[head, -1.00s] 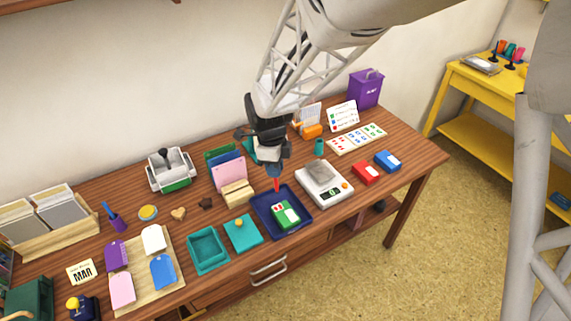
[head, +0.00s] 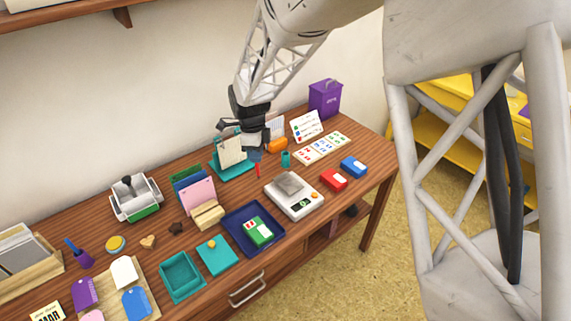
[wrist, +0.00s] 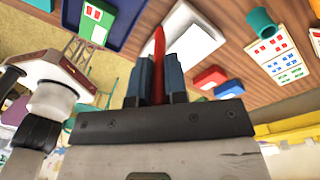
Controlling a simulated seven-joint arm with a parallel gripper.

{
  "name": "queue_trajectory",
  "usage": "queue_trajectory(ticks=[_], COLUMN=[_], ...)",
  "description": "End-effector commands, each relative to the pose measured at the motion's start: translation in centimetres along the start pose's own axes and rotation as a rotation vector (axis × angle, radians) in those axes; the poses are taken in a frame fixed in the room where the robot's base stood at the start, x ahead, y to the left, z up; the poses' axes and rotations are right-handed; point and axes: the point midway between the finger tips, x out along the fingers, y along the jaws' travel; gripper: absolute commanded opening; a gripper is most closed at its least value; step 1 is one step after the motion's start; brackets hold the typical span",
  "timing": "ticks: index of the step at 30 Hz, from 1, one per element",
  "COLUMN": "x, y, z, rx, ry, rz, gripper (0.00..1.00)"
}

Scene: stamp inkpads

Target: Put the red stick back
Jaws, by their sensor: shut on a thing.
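My gripper (head: 256,154) is shut on the red stick (head: 258,170), which hangs point down below the fingers, in the air over the back part of the desk. In the wrist view the red stick (wrist: 158,50) stands between the two blue fingers (wrist: 159,68) and sticks out past their tips. A small teal cup (head: 286,159) stands on the desk to the right of the stick, apart from it. The cup also shows in the wrist view (wrist: 262,20), and I see no stick in it.
The white scale (head: 306,207) with a grey block is in front of the gripper, and the navy tray (head: 233,222) holds a green-and-white box. A teal stand with a card (head: 230,158) is close on the left. Red (head: 333,180) and blue boxes (head: 354,167) lie right.

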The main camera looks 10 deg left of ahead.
Motion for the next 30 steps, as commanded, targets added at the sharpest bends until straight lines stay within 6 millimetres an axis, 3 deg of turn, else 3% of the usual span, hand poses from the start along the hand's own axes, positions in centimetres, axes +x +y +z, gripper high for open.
queue_trajectory(ticks=[1,6,12,15,21,30], x=[0.0,-0.4,-0.5,-0.6,-0.6,-0.7], y=[-2.0,-8.0,-13.9,-15.9,-17.9,-18.1], z=[-0.6,-2.3,-4.7,-5.7,-6.8,-6.9], rx=[0.005,0.004,0.003,0.001,-0.001,-0.001], ry=[-0.005,-0.021,-0.035,-0.039,-0.044,-0.045], rz=[-0.004,-0.022,-0.04,-0.047,-0.055,-0.056], gripper=[0.0,0.0,0.0,0.0,0.0,0.0])
